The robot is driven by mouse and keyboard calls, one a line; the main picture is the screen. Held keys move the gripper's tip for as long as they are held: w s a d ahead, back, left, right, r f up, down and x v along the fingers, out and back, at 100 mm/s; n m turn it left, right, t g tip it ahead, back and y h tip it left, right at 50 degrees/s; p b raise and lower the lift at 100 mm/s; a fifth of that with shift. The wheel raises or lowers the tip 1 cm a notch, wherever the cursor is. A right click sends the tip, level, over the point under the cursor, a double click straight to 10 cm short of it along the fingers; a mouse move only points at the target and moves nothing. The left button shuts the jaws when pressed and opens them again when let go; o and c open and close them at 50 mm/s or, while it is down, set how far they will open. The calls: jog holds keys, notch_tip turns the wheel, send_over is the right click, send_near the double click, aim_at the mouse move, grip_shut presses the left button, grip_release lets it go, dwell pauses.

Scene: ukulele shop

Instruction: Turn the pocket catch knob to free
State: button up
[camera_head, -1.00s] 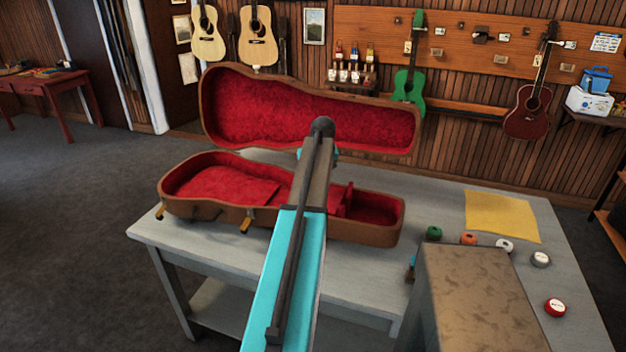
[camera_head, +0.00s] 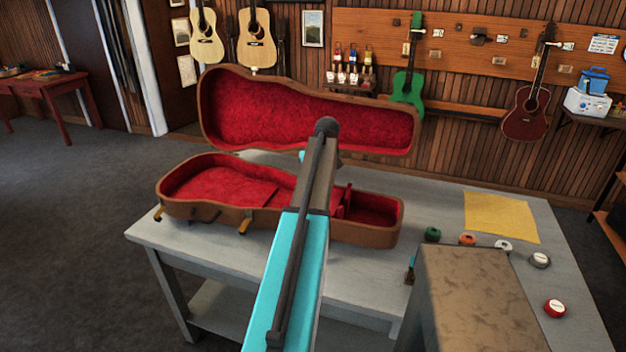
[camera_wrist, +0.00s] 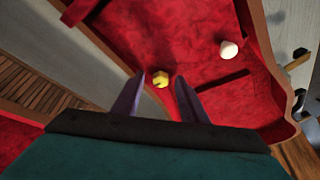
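In the wrist view a small yellow, faceted knob (camera_wrist: 161,80) sits on the red lining, by the edge of a red wall inside the case. I take it to be the pocket catch knob. My gripper (camera_wrist: 159,88) is open, with one dark finger on each side of the knob in the picture. I cannot tell how far the fingertips are from it. A white rounded knob (camera_wrist: 229,49) stands on the red surface to the right. The open brown case (camera_head: 190,208) lies on the bench in the head view, where my arm hides the gripper and the yellow knob.
The raised case lid (camera_head: 310,112) stands behind the case body. On the grey bench (camera_head: 370,275) several small round tins and spools (camera_head: 467,240) and a yellow cloth (camera_head: 500,217) lie to the right. Brass latches (camera_head: 245,219) stick out at the case front.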

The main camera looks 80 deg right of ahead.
jog(key=shift+r, duration=0.15)
jog(key=b+v, duration=0.3)
jog(key=v, duration=1)
jog(key=shift+a+r, duration=0.15)
jog(key=shift+r, duration=0.1)
dwell(0.6)
